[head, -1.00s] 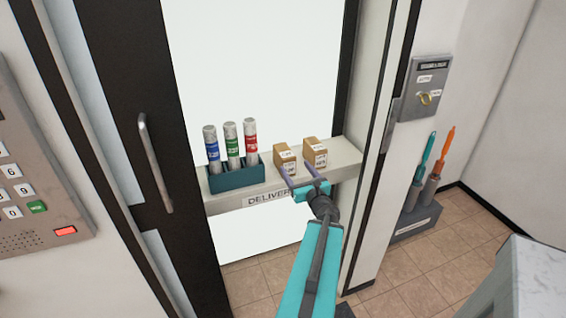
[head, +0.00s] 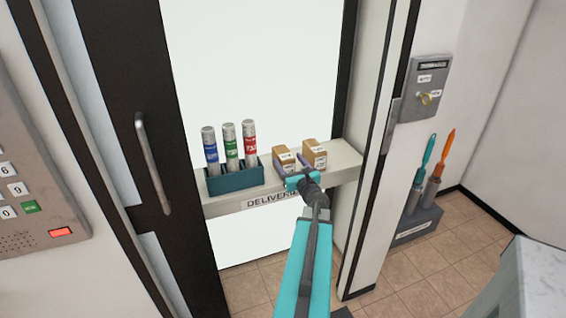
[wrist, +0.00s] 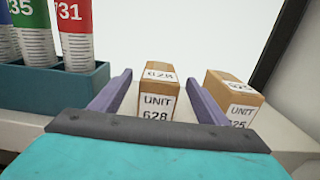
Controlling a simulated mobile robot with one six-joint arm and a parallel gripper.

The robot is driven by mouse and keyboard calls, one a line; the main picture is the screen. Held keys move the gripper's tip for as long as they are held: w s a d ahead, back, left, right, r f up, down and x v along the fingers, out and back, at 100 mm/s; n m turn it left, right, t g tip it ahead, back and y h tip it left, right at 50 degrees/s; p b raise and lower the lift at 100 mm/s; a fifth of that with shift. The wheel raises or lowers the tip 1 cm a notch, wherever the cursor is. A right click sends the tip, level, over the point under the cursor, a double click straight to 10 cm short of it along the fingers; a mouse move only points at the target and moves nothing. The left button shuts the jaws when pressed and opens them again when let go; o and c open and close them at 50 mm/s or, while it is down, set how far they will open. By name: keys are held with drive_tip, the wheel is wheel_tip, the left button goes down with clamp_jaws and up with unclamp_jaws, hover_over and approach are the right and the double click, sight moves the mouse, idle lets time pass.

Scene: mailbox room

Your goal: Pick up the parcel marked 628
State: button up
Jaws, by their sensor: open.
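The parcel marked 628 (wrist: 157,92) is a small brown box with white labels reading "UNIT 628". It stands on the delivery shelf and also shows in the head view (head: 283,156), left of a second parcel. My gripper (wrist: 157,95) is open, its two purple fingers on either side of the 628 parcel in the wrist view, with gaps to both sides. In the head view my gripper (head: 289,167) is at the parcel's front. The lower part of the parcel is hidden behind my gripper's body in the wrist view.
A second brown parcel (wrist: 235,97) stands close on the right, its number partly hidden. A teal rack (head: 236,180) with blue, green and red tubes stands on the left of the shelf (head: 343,158). A dark door frame with a handle (head: 153,163) is further left.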

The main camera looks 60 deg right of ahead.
sight(283, 153)
drive_tip(key=shift+w+d, duration=0.2)
drive_tip(key=shift+w, duration=0.15)
drive_tip(key=shift+p+x, duration=1.1)
drive_tip(key=shift+x, duration=1.55)
drive_tip(key=c, duration=1.6)
drive_tip(key=shift+r, duration=0.15)
